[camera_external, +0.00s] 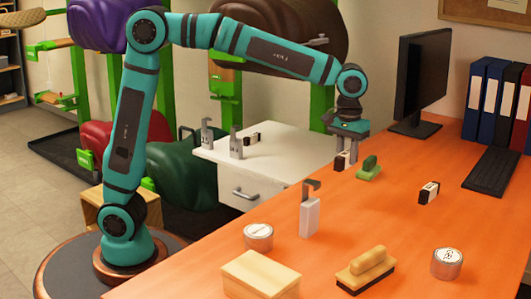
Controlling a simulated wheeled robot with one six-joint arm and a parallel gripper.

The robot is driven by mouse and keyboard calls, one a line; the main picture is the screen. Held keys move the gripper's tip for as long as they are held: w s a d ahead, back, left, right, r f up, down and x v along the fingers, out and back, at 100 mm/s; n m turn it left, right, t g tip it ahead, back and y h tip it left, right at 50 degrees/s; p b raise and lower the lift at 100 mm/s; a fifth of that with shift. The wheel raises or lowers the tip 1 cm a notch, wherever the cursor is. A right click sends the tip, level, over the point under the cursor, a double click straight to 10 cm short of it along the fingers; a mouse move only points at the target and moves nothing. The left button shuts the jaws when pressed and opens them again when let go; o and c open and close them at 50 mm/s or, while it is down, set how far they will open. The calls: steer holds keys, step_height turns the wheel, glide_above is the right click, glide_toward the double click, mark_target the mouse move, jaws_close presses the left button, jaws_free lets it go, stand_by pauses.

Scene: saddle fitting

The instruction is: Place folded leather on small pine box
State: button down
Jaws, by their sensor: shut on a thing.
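My gripper (347,146) points down over the far left part of the orange table. It is shut on a small dark brown piece with a pale face (342,160), which hangs at the fingertips. This piece looks like the folded leather, but it is too small to be sure. A pale wooden block-shaped box (261,277), which looks like the small pine box, sits at the table's front left. Its top is bare. My gripper is well behind it and to its right, apart from it.
A green block with a knob (369,168) stands close to my gripper. A grey-and-white hooked tool (310,210), two round tins (258,237) (447,263) and a wooden brush (366,268) stand nearer. Another dark-and-white piece (429,192) lies right. A monitor (420,75) stands behind.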

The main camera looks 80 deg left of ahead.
step_height(320, 180, up, 14)
steer(key=m, duration=0.9)
glide_above(261, 271)
step_height(261, 271, down, 11)
steer(key=shift+r, duration=0.1)
steer(key=shift+f, duration=2.4)
steer(key=c, duration=1.1)
jaws_free()
steer(key=shift+f, duration=0.1)
steer(key=shift+c, duration=0.2)
